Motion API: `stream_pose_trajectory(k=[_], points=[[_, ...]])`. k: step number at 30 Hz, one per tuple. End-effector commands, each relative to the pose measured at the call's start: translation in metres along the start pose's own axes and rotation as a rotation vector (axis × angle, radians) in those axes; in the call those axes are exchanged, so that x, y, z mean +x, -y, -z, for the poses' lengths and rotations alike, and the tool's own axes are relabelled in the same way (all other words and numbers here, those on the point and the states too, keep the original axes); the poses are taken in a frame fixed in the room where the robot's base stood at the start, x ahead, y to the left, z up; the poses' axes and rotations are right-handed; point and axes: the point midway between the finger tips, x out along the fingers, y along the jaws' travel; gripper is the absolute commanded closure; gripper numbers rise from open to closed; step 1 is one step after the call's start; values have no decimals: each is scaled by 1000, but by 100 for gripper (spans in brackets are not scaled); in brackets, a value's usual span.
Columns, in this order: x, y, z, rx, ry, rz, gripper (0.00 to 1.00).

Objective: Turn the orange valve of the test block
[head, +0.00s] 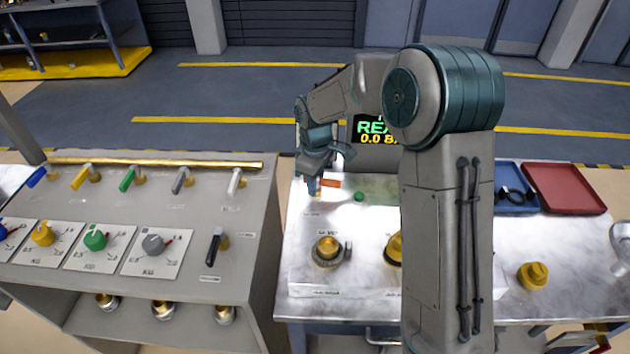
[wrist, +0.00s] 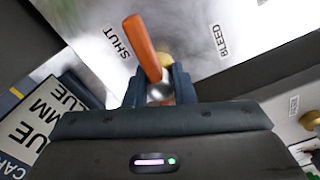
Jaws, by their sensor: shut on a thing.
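The orange valve (head: 331,184) sits at the back left of the test block (head: 300,250), mostly hidden by my gripper (head: 314,190). In the wrist view the orange lever (wrist: 148,48) runs up and slightly left between my two fingers (wrist: 158,88). My gripper is shut on this lever near its hub, and a brass part (wrist: 165,60) shows just behind it. The lever's free end lies near the printed word SHUT, and the word BLEED is to the right. A lit display (head: 372,130) behind the block shows green letters and yellow 0.0, partly hidden by my arm.
A grey panel (head: 140,190) with several coloured levers and knobs stands to the left. Brass fittings (head: 327,251) sit at the block's front. A blue tray (head: 515,200), a red tray (head: 565,188) and a brass cap (head: 533,275) are on the table to the right.

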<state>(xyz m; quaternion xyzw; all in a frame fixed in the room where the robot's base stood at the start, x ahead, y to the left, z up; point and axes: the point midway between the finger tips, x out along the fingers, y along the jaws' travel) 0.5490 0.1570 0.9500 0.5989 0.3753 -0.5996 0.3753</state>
Motion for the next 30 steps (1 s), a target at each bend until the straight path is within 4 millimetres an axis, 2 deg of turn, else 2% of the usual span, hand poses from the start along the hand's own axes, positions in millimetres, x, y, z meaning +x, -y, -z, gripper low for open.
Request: stream_pose_trajectory(k=[12,27,28,30], points=[[-1,-1,1,-157,-3,-2,100],[-1,-1,1,-173,-3,-3,100],[-1,-1,1,-173,-3,-3,69],[-1,0,1,-172,-2,-3,55]])
